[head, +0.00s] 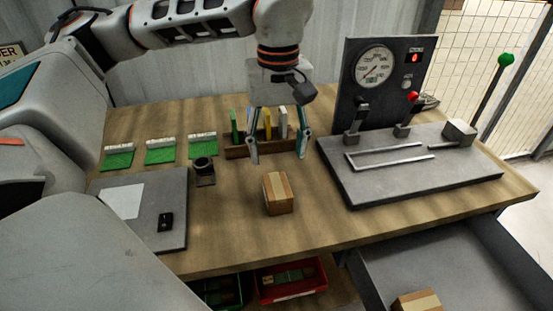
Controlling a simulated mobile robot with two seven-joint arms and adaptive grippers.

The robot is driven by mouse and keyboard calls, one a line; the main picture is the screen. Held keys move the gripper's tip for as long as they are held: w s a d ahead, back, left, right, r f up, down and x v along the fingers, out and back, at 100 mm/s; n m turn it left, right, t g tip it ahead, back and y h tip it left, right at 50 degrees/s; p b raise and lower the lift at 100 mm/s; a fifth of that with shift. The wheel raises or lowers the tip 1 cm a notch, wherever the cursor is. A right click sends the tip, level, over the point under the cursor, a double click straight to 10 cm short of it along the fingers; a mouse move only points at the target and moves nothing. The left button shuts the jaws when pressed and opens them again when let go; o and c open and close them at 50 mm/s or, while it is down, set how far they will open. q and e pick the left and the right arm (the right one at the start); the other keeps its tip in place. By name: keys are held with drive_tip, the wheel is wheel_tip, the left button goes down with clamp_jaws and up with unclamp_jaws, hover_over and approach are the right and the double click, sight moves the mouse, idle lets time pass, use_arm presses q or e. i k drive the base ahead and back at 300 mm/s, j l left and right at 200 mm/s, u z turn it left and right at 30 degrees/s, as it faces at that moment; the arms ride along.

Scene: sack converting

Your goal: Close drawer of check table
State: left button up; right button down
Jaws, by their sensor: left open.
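The check table (330,233) has a wooden top. Its grey drawer (452,262) is pulled out at the lower right, below the front edge of the top. A brown box with a lighter stripe (417,301) lies in the drawer at the bottom of the picture, partly cut off. My left gripper (278,150) hangs over the table with its fingers apart, in front of a small wooden rack, behind a second small box (278,193) standing on the top. It is well away from the drawer. My right gripper is not in view.
A tester with a dial gauge and grey base (420,170) stands above the drawer. Green pads (160,155), a small black stand (204,170) and a grey board (175,215) are on the left. Red (290,278) and green bins sit below the top.

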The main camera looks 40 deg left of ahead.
sight(475, 264)
drive_tip(key=k, duration=1)
